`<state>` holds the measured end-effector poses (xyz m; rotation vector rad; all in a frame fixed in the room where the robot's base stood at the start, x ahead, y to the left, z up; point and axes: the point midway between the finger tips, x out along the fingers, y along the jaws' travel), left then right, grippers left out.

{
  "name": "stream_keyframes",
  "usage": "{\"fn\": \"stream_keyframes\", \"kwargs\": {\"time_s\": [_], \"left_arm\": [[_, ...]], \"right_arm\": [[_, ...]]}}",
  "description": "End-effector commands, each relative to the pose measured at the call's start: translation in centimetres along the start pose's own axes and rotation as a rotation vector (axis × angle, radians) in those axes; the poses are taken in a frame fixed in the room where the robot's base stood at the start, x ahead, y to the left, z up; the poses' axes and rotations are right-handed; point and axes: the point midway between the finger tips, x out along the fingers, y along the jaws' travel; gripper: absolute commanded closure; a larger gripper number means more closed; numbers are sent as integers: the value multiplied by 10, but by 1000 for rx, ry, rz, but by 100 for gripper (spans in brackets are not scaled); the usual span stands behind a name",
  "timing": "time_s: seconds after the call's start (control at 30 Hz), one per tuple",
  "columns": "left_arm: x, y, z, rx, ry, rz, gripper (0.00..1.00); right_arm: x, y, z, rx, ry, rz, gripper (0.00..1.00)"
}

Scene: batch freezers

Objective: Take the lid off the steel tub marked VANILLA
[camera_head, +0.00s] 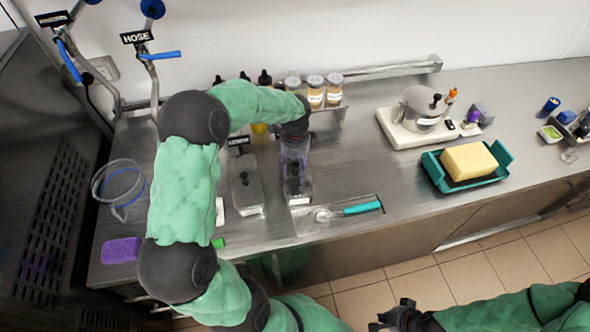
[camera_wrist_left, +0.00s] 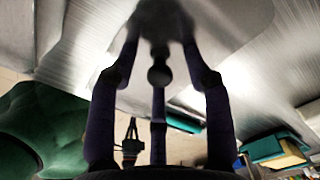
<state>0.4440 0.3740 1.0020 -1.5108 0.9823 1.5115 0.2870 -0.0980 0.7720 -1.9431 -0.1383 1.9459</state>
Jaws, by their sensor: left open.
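Two steel tubs with flat lids and dark knobs are set side by side in the counter. The left tub lid (camera_head: 246,196) is in clear view; the right one (camera_head: 299,199) is largely covered by my left gripper (camera_head: 296,170). I cannot read VANILLA on either tub. My left gripper points down over the right tub, its fingers spread. In the left wrist view the open fingers (camera_wrist_left: 160,75) stand over shiny steel, with a dark round knob shape between them; contact cannot be told. My right gripper (camera_head: 400,316) is low at the bottom edge, away from the tubs.
Spice jars (camera_head: 315,92) stand behind. A teal tray with a yellow block (camera_head: 468,161) and a white scale (camera_head: 410,132) are to the right. A purple sponge (camera_head: 121,250) is at left.

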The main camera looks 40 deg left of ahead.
Motion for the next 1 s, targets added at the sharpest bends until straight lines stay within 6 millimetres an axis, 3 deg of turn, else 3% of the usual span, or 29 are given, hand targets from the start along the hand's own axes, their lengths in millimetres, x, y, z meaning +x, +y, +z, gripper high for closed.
{"fn": "stream_keyframes", "kwargs": {"time_s": [0.2,0.37,0.4,0.77,1.0], "left_arm": [[0,0,0,0,0,-1,53],[0,0,0,0,0,-1,98],[0,0,0,0,0,-1,100],[-1,0,0,0,0,-1,100],[-19,-1,0,0,0,-4,100]], "right_arm": [[0,0,0,0,0,0,100],[0,0,0,0,0,0,100],[0,0,0,0,0,0,100],[0,0,0,0,0,0,100],[-4,-1,0,0,0,0,100]]}}
